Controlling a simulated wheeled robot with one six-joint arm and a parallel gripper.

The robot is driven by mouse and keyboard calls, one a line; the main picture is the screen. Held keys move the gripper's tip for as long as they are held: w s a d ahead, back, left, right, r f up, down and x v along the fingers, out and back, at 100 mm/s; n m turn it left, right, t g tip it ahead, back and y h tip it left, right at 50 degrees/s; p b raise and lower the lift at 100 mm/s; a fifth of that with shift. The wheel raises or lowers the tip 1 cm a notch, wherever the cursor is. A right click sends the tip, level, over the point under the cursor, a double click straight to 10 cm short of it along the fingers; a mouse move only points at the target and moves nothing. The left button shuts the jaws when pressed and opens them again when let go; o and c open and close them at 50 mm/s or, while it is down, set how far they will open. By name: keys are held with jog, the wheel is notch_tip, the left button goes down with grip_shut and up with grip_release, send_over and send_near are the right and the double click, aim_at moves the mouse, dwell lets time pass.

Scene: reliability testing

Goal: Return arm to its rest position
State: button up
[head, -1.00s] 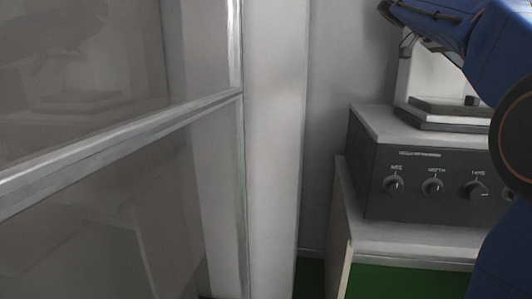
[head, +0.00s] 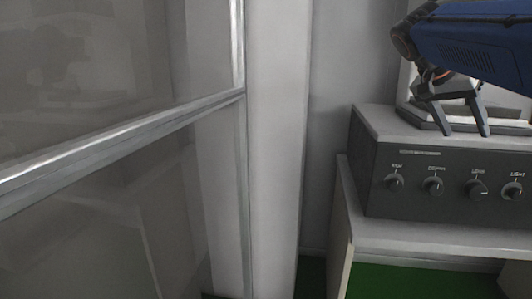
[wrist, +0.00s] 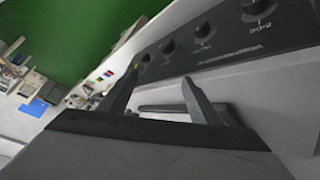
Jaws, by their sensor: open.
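My blue arm reaches in from the upper right in the head view. My gripper (head: 461,117) points down, with its two dark fingers spread apart. It is in front of the white stand on top of the dark control box (head: 440,185). In the wrist view my gripper (wrist: 158,95) shows its two fingers apart with nothing held between them. The control box (wrist: 225,30) with its knobs lies beyond the fingers there. I cannot tell whether the fingertips touch the stand's base.
A glass panel with a metal frame (head: 130,135) fills the left. A pale post (head: 275,150) stands beside it. The box sits on a white bench (head: 420,240) with green below. A cluttered area (wrist: 40,85) shows far left in the wrist view.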

jog(key=s+a+f+n+t+y, duration=0.1)
jog(key=s+a+f+n, duration=0.3)
jog(key=f, duration=0.7)
jog(key=s+a+f+n+t+y, duration=0.1)
jog(key=s+a+f+n+y, duration=0.3)
jog(key=s+a+f, duration=0.4)
jog(key=s+a+f+n+t+y, duration=0.1)
jog(key=s+a+f+n+y, duration=0.2)
jog(key=f, duration=1.1)
jog(key=s+a+n, duration=0.1)
jog(key=s+a, duration=0.2)
jog(key=a, duration=0.1)
jog(key=shift+s+a+t, duration=0.25)
jog(key=shift+t, duration=0.15)
jog(key=shift+f, duration=0.1)
